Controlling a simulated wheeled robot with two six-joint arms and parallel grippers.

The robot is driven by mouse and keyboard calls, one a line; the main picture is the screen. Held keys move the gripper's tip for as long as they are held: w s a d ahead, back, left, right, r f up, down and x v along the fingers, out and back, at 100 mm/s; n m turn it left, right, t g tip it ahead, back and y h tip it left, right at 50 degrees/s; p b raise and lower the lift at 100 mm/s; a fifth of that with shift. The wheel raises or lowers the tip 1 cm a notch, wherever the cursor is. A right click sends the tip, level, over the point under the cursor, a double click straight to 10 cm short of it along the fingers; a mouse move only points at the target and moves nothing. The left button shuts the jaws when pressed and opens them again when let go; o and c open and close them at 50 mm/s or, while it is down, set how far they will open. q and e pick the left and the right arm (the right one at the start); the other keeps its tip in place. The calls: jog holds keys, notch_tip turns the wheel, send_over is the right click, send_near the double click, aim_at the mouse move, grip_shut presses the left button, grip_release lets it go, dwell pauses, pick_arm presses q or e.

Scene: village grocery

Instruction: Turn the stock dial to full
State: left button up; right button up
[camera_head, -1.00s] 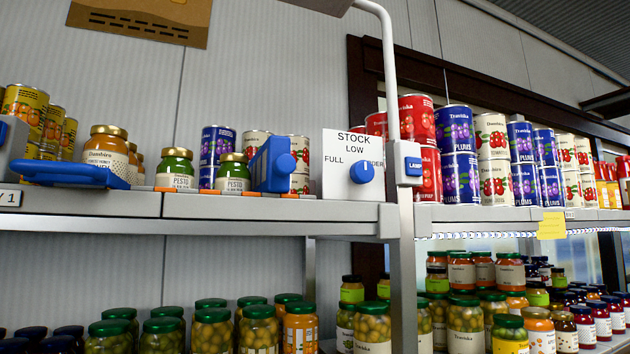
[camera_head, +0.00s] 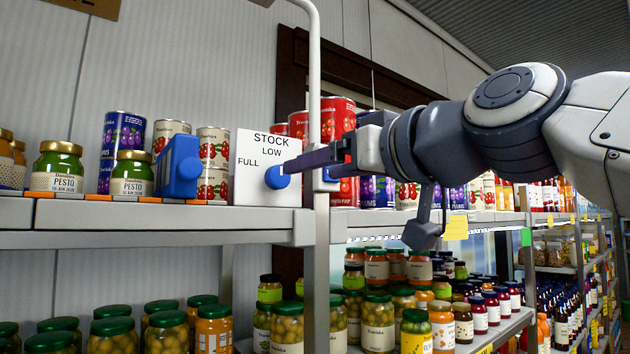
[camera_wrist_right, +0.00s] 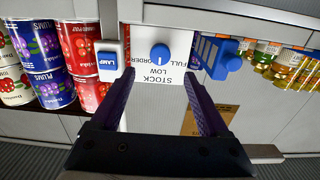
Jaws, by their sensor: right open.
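The stock dial is a blue round knob (camera_head: 277,177) on a white plate (camera_head: 252,190) marked STOCK, LOW and FULL at the upper shelf's front. In the head view my right gripper (camera_head: 298,163) comes in from the right, its dark purple fingers seen side-on with tips overlapping the knob's right side. In the right wrist view, which shows the plate upside down, the gripper (camera_wrist_right: 159,76) is open and empty. The knob (camera_wrist_right: 160,55) lies ahead between its fingertips. I cannot tell whether they touch. A pale mark shows on the knob, but its setting is unclear.
A blue box-shaped device with a knob (camera_head: 180,166) stands left of the plate. A white upright post (camera_head: 315,70) and a blue LAMP switch (camera_wrist_right: 107,60) are close on the other side. Jars and cans crowd the shelves.

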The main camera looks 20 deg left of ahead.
aim_at(282, 177)
jog(key=p+x, duration=0.4)
jog(key=x, duration=0.4)
jog(key=shift+w+a+r, duration=0.15)
jog(key=shift+a, duration=0.1)
jog(key=shift+p+x, duration=0.5)
jog(key=shift+x, duration=0.25)
grip_shut()
jog(key=shift+f+n+b, duration=0.2)
jog(key=shift+n+b, duration=0.5)
jog(key=shift+b, duration=0.1)
jog(key=shift+f+n+b, duration=0.2)
jog(key=shift+n+b, duration=0.5)
jog(key=shift+b, duration=0.1)
jog(key=n+b, duration=0.2)
jog(key=shift+w+n, duration=0.1)
jog(key=shift+n, duration=0.2)
jog(key=n+b, duration=0.1)
jog(key=n, duration=0.2)
jog(key=shift+r+b, duration=0.15)
jog(key=shift+b, duration=0.15)
jog(key=shift+r+n+b, duration=0.1)
jog(key=shift+n+b, duration=0.3)
jog(key=shift+n, duration=1.3)
